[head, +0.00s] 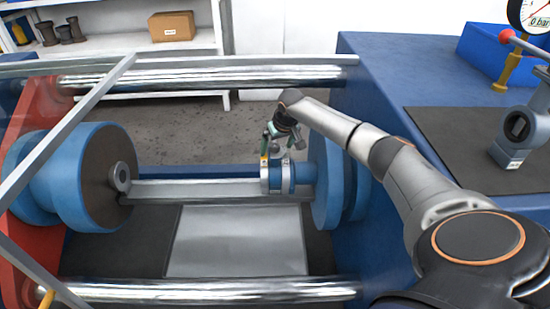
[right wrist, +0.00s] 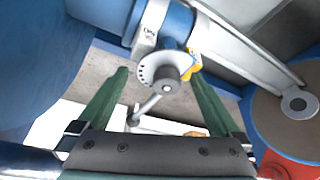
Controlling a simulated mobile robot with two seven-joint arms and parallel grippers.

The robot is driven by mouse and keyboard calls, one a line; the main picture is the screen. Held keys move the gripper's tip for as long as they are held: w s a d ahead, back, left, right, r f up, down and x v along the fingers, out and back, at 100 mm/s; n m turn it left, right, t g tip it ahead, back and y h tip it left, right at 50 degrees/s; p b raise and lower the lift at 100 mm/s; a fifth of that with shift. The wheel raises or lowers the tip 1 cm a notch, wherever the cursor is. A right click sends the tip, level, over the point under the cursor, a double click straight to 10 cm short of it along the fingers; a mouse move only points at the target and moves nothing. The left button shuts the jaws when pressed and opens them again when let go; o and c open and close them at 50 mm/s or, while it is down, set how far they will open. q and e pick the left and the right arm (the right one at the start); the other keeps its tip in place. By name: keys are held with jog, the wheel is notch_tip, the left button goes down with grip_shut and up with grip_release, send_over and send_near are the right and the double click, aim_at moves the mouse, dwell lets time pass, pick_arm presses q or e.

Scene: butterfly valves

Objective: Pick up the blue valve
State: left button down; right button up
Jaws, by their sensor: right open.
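The blue valve (head: 287,178), a short blue and silver body, sits upright at the right end of a grey rail, close to the right blue flange (head: 327,180). My right gripper (head: 279,148) is just above it, pointing down, with its green fingers apart. In the right wrist view, the valve's round top plate and stem (right wrist: 163,72) show between the open fingers of the right gripper (right wrist: 158,80), with the blue body (right wrist: 176,22) beyond. I cannot tell whether the fingers touch it. My left gripper is not in view.
A left blue flange (head: 85,178) faces the valve across the rail (head: 195,190). Polished bars (head: 210,75) run behind and in front (head: 210,291). A blue bench (head: 385,75) at right carries a grey valve (head: 522,130) and a gauge (head: 530,12). A diagonal grey bar crosses at left.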

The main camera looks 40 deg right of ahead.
grip_shut()
dwell(0.8)
jog(key=shift+w+d+r, duration=0.1)
jog(key=shift+r, duration=0.1)
